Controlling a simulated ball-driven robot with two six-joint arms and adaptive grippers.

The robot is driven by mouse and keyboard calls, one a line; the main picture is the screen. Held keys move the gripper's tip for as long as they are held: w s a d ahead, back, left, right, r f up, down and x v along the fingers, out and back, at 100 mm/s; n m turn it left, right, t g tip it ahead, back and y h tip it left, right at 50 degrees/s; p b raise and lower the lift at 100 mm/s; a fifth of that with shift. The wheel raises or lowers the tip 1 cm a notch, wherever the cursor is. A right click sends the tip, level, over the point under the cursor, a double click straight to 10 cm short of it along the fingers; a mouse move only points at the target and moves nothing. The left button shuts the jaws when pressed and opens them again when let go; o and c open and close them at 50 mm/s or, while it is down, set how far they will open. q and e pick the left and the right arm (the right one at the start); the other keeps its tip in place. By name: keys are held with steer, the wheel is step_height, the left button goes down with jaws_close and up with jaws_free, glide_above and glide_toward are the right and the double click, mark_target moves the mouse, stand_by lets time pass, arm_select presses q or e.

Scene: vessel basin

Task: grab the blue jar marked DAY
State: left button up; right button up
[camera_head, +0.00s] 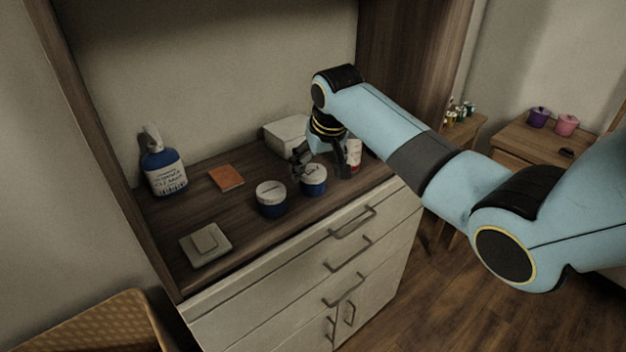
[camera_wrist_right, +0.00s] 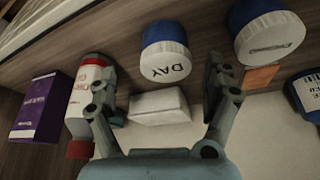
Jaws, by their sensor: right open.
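The blue jar marked DAY (camera_head: 313,182) stands on the wooden cabinet top, the right one of two blue jars with white lids. In the right wrist view the jar (camera_wrist_right: 166,50) shows its white lid with the word DAY, upside down, ahead of and between my fingertips. My right gripper (camera_head: 322,164) is open and empty, just above and behind the jar in the head view. I cannot tell whether a finger touches it. My left gripper is not in view.
A second blue jar (camera_head: 271,199) stands close to the left. A white box (camera_head: 284,133) and a red-and-white bottle (camera_head: 354,154) are near the gripper. A purple box (camera_wrist_right: 39,105) shows in the wrist view.

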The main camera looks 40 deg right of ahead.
mark_target(314, 173)
steer(key=x, duration=0.5)
steer(key=shift+a+f, duration=0.1)
steer(key=shift+a, duration=0.25)
steer(key=shift+c, duration=0.2)
steer(key=c, duration=1.2)
steer(key=shift+c, duration=0.2)
